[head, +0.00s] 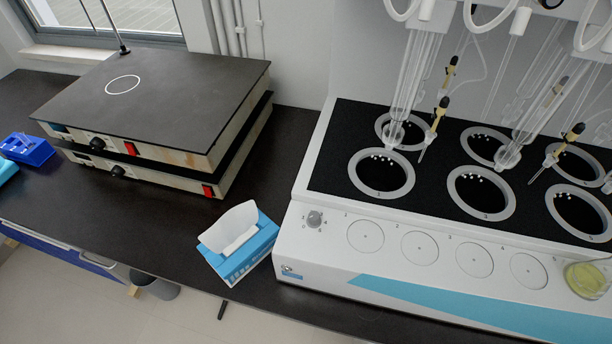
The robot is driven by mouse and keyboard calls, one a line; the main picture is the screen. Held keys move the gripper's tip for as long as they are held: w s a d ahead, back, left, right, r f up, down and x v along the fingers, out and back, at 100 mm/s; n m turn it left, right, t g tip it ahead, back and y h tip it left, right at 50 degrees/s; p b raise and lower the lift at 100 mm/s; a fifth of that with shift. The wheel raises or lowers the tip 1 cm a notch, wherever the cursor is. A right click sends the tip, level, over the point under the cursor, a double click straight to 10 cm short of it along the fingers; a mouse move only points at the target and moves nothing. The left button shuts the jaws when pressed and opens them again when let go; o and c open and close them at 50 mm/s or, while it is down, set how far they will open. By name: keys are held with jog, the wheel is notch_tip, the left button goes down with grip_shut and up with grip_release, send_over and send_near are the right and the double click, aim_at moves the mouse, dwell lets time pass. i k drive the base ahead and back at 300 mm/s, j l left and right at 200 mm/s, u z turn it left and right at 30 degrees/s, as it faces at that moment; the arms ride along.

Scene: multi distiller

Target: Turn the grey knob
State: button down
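The grey knob (315,218) is a small round dial on the white front panel of the distiller (330,246), near the panel's left end. Small marks surround it. To its right is a row of several round white discs, the first being a numbered disc (366,236). The knob is fully visible and nothing touches it. My gripper is not in view.
A blue and white tissue box (238,243) stands on the black bench just left of the distiller. Two stacked hot plates (160,90) sit further left. Glass tubes hang over the distiller's black top. A yellow-green dish (586,279) lies at the panel's right end.

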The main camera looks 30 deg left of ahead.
aim_at(314, 217)
jog(key=u, duration=0.8)
